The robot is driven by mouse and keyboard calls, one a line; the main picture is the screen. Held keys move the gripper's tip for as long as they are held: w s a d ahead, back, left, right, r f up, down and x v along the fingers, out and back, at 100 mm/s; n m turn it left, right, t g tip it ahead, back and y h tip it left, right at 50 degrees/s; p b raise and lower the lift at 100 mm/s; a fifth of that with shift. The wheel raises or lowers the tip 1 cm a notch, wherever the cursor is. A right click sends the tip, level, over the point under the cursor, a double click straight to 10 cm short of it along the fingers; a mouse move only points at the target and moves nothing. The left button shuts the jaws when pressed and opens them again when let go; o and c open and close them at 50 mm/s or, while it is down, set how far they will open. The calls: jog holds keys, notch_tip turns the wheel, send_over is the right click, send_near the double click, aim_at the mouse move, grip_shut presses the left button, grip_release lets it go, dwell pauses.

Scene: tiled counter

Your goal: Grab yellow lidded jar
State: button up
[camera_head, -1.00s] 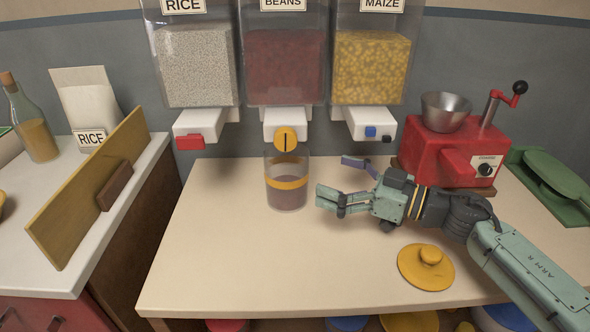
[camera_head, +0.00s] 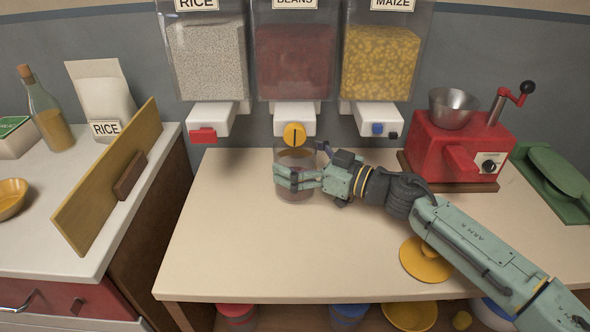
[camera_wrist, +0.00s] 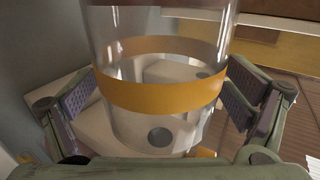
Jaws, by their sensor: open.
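The clear jar (camera_head: 294,157) with a yellow band stands upright on the counter below the beans dispenser, with something dark reddish inside. My gripper (camera_head: 298,176) is open around it, one finger in front of the jar and hiding part of it, the other mostly hidden behind. In the wrist view the jar (camera_wrist: 160,93) stands between the two finger pads, with a narrow gap visible on each side. The yellow lid (camera_head: 424,262) with its knob lies flat on the counter, apart from the jar and below my forearm.
Rice, beans and maize dispensers hang above; the beans outlet (camera_head: 294,120) with its yellow knob is just over the jar. A red grinder (camera_head: 450,150) stands at the right. A wooden board (camera_head: 110,190) stands on the left counter. The counter's front left is clear.

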jog(key=c, duration=1.8)
jog(key=shift+c, duration=0.7)
jog(key=shift+r, duration=0.15)
